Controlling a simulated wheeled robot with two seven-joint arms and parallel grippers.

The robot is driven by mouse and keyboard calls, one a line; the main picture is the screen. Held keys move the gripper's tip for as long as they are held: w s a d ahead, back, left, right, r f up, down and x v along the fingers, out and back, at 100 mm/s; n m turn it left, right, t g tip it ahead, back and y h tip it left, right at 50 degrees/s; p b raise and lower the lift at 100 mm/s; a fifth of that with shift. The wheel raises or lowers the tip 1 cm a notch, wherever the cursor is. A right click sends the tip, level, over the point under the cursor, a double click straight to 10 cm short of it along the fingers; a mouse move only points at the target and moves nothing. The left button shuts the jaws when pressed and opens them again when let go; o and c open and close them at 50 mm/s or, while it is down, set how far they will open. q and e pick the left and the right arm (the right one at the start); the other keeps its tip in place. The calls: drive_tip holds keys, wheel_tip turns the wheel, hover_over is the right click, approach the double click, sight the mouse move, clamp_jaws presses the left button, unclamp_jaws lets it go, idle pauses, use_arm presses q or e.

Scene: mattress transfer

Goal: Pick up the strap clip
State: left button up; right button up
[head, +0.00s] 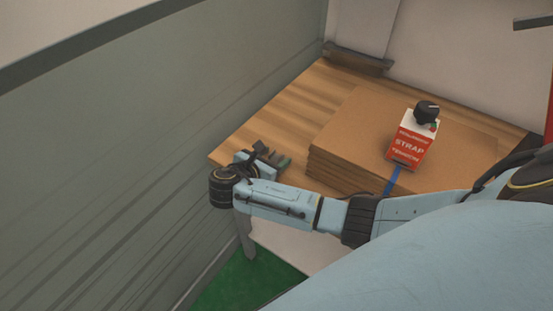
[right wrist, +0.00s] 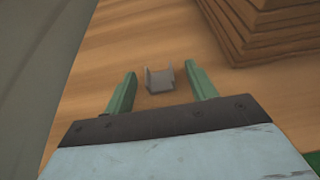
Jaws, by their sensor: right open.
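The strap clip (right wrist: 159,80) is a small grey U-shaped piece lying on the wooden table (right wrist: 110,40) in the right wrist view. My right gripper (right wrist: 162,85) is open above the table, with one green finger on each side of the clip in the picture. I cannot tell how far above the clip the fingertips are. In the head view my right gripper (head: 273,158) is over the table's near left corner, and the clip cannot be made out there. My left gripper is not in view.
A stack of brown cardboard sheets (head: 345,125) lies to the right of my gripper. A red and white box marked STRAP TENSION (head: 408,148) with a black knob and a blue strap (head: 392,180) stands on it. A grey-green wall panel (head: 150,130) stands close on the left.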

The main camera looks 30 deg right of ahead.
drive_tip(key=shift+w+d+f, duration=0.1)
drive_tip(key=shift+d, duration=0.1)
drive_tip(key=shift+c, duration=1.2)
drive_tip(key=c, duration=0.8)
